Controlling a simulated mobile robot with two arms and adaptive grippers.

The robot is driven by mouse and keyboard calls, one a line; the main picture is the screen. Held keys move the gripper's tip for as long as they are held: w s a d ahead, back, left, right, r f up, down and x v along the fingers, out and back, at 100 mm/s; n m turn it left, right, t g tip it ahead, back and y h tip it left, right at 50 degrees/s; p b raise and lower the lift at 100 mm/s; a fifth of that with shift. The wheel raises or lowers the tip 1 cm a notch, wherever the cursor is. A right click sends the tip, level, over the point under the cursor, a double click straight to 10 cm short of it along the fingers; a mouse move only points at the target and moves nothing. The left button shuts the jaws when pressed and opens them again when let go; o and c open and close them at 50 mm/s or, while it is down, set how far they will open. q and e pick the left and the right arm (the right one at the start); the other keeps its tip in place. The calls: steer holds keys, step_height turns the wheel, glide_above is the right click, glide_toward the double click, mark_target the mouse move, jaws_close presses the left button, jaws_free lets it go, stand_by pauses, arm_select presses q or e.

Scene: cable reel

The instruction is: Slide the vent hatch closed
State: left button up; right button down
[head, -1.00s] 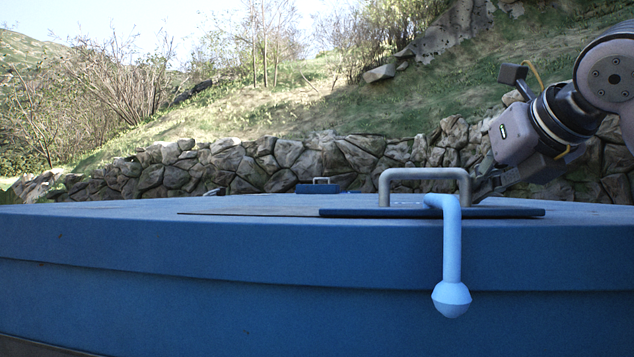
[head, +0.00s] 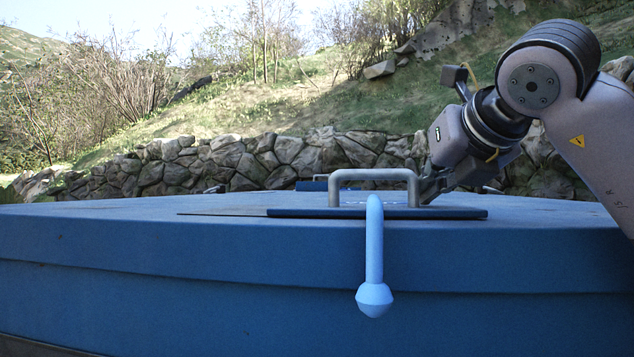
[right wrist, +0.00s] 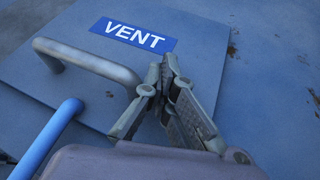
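The vent hatch (head: 460,214) is a thin dark blue plate on top of the blue reel housing (head: 300,245). It carries a grey bar handle (head: 375,174) and a blue "VENT" label (right wrist: 134,36). A thin strip (head: 222,212) shows left of the plate; whether it is an opening is unclear from this low angle. My right gripper (head: 428,196) is at the handle's right leg. In the right wrist view its fingers (right wrist: 168,68) are together beside the handle's end, seemingly touching it, with the bar not visibly between them. My left gripper is out of view.
A light blue rod with a ball end (head: 374,298) hangs over the housing's front edge, in front of the handle. A smaller dark blue block (head: 311,186) lies farther back on the top. A stone wall (head: 230,163) stands behind.

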mark_target(323, 206)
steer(key=shift+w+a+p, duration=0.35)
steer(key=shift+w+a, duration=0.2)
steer(key=shift+a, duration=1.85)
steer(key=shift+w+a+p, duration=0.4)
steer(key=shift+w+a, duration=0.2)
steer(key=shift+a, duration=1.8)
steer(key=shift+w+a+p, duration=0.35)
steer(key=shift+w+a, duration=0.2)
steer(key=shift+a, duration=1.85)
steer(key=shift+s+d+r+p, duration=0.15)
steer(key=shift+d+r+p, duration=0.1)
steer(key=shift+d+r, duration=0.45)
steer(key=shift+s+d+r+p, duration=0.1)
steer(key=shift+d+r+p, duration=0.25)
steer(key=shift+r, duration=0.5)
steer(key=shift+s+b, duration=0.2)
steer(key=shift+b, duration=0.1)
steer(key=s+a+b, duration=0.1)
steer(key=s, duration=0.2)
steer(key=s+r+b, duration=0.1)
steer(key=s, duration=0.3)
steer(key=s+a+b, duration=0.1)
steer(key=s, duration=0.2)
steer(key=shift+s+a+r+b, duration=0.3)
steer(key=shift+r+b, duration=0.05)
steer(key=shift+s+a+r, duration=0.1)
steer(key=shift+s, duration=0.3)
steer(key=shift+w, duration=0.1)
